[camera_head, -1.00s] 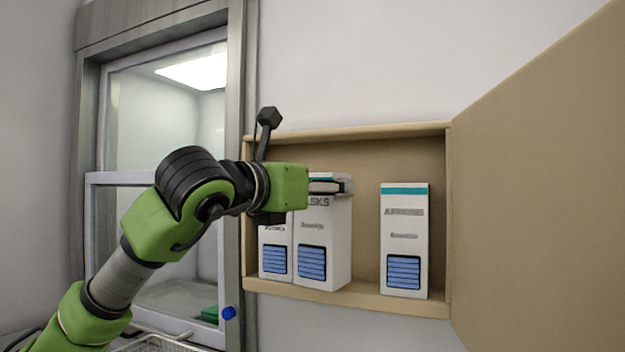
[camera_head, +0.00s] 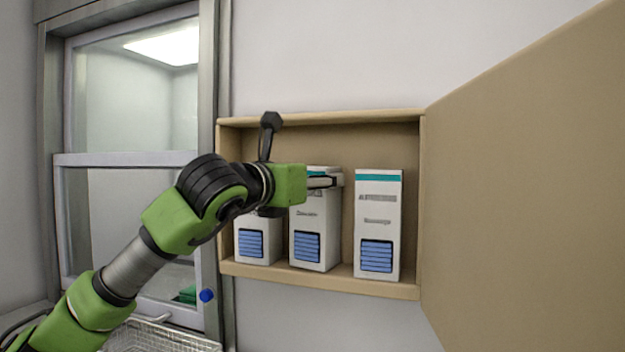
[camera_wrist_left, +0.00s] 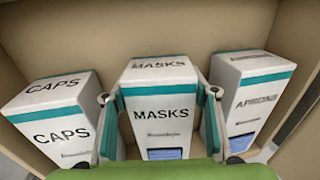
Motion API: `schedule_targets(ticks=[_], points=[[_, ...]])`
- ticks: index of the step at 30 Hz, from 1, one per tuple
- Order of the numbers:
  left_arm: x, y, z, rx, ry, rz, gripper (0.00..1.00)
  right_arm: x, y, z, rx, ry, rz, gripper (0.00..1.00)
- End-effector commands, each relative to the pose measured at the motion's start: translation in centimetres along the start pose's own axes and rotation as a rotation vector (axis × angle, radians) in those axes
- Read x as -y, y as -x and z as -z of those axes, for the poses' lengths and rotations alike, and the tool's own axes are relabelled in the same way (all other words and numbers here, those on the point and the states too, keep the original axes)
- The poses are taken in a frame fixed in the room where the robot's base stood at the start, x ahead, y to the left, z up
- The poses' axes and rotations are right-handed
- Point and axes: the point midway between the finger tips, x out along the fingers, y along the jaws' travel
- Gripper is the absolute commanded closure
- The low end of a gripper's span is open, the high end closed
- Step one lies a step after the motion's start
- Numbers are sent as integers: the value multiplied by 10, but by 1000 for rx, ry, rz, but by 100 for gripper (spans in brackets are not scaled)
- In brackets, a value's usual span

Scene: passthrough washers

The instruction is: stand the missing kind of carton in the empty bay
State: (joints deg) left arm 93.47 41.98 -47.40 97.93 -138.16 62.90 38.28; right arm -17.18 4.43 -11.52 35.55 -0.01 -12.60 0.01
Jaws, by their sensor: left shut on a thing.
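The white MASKS carton (camera_head: 318,232) with a teal band is upright inside the open tan cabinet (camera_head: 345,285), between two other cartons. My left gripper (camera_head: 322,182) is shut on its upper part. In the left wrist view the fingers (camera_wrist_left: 160,98) sit on both sides of the MASKS carton (camera_wrist_left: 165,115). The CAPS carton (camera_head: 258,240) stands to its left and the APRONS carton (camera_head: 378,225) to its right, with gaps between. I cannot tell whether the MASKS carton's base touches the shelf. My right gripper is not in view.
The open cabinet door (camera_head: 520,170) stands out on the right. A framed glass pass-through window (camera_head: 135,215) with a blue knob (camera_head: 206,295) is on the left. A wire basket (camera_head: 160,335) is below it. The cabinet has free space above the cartons.

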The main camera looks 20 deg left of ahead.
Motion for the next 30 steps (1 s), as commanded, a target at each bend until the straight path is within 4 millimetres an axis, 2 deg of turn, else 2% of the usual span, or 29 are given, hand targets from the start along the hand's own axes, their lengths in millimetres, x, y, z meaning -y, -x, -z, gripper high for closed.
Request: schedule_targets(ticks=[11,12,14,25,30], points=[[0,1,0,3,0,1,89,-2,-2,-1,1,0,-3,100],[0,1,0,3,0,1,41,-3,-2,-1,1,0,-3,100],[0,1,0,3,0,1,27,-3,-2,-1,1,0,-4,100],[0,2,2,-1,-1,0,27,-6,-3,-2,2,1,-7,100],[0,21,1,0,-2,0,27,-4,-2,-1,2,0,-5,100]])
